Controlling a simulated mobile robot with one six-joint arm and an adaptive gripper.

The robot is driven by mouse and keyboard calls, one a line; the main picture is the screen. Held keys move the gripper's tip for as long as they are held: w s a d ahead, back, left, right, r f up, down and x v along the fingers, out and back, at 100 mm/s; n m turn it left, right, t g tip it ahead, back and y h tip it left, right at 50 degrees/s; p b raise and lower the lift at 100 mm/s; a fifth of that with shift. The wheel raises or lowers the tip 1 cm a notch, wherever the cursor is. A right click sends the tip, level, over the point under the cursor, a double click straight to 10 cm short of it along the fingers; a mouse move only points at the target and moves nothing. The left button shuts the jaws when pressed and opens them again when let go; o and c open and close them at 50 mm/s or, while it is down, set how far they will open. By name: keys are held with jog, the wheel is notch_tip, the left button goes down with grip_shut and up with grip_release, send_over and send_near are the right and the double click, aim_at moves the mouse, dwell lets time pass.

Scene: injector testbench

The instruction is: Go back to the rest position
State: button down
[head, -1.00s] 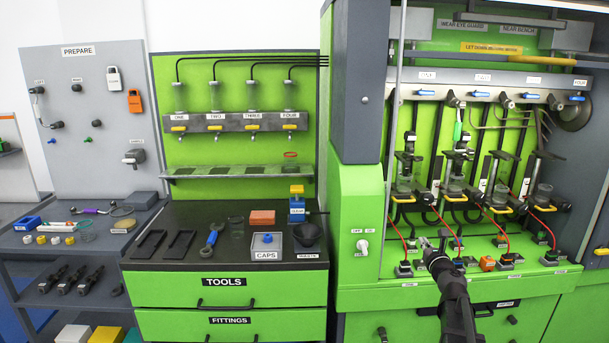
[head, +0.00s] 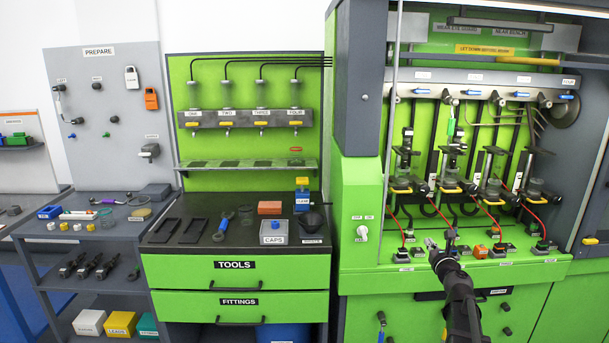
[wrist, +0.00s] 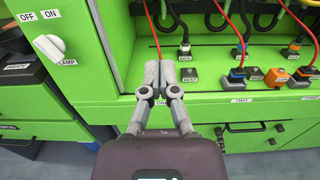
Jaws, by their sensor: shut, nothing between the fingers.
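My gripper (head: 440,242) is in front of the green test bench (head: 375,270), near the front edge of its lower ledge. In the wrist view my gripper (wrist: 160,88) has its two grey fingertips together, with nothing between them. A red cable drops just behind the fingertips in that view; I cannot tell whether they touch it. My dark arm reaches up from the bottom of the head view.
A lamp switch (wrist: 50,45) is left of the gripper. The tools cabinet (head: 165,275) and a grey shelf cart (head: 110,245) stand further left.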

jog(key=s+a+f+n+g+y+p, duration=0.25)
jog(key=s+a+n+g, duration=0.25)
jog(key=a+n, duration=0.55)
jog(key=s+a+f+n+g+y+p, duration=0.2)
jog(key=s+a+n+g+y+p, duration=0.3)
jog(key=a+n, duration=0.5)
jog(key=s+f+n+g+h+p, duration=0.3)
jog(key=s+n+g+h, duration=0.5)
jog(key=s+n, duration=0.7)
jog(key=s+p, duration=0.1)
jog(key=s, duration=0.2)
jog(key=shift+s+a, duration=0.25)
jog(key=shift+s, duration=0.15)
